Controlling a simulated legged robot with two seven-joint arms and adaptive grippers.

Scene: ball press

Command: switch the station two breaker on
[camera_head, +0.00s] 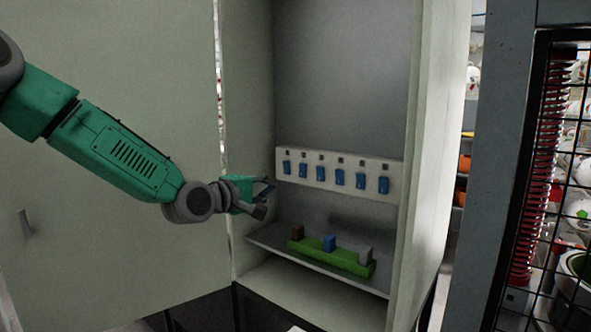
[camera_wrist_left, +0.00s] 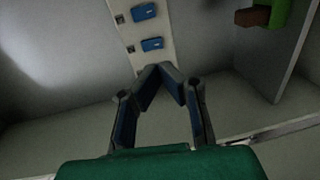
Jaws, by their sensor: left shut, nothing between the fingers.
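A pale breaker panel (camera_head: 330,187) runs across the inside of the open cabinet, with several blue switches in a row. Small dark labels sit above the switches but cannot be read, so I cannot tell which breaker is station two. The leftmost switch (camera_head: 287,168) and the one beside it (camera_head: 303,171) are nearest my left gripper (camera_head: 266,196). The gripper is shut and empty, just left of and a little below the panel's left end. In the left wrist view, its fingertips (camera_wrist_left: 162,70) meet near the panel's end, close to a blue switch (camera_wrist_left: 152,44); contact cannot be told.
Below the panel, a shelf (camera_head: 270,240) holds a green block base (camera_head: 330,263) with brown, blue and grey blocks. The open cabinet door (camera_head: 110,240) is on the left, the right cabinet wall (camera_head: 437,160) on the right. A dark mesh frame (camera_head: 510,160) stands further right.

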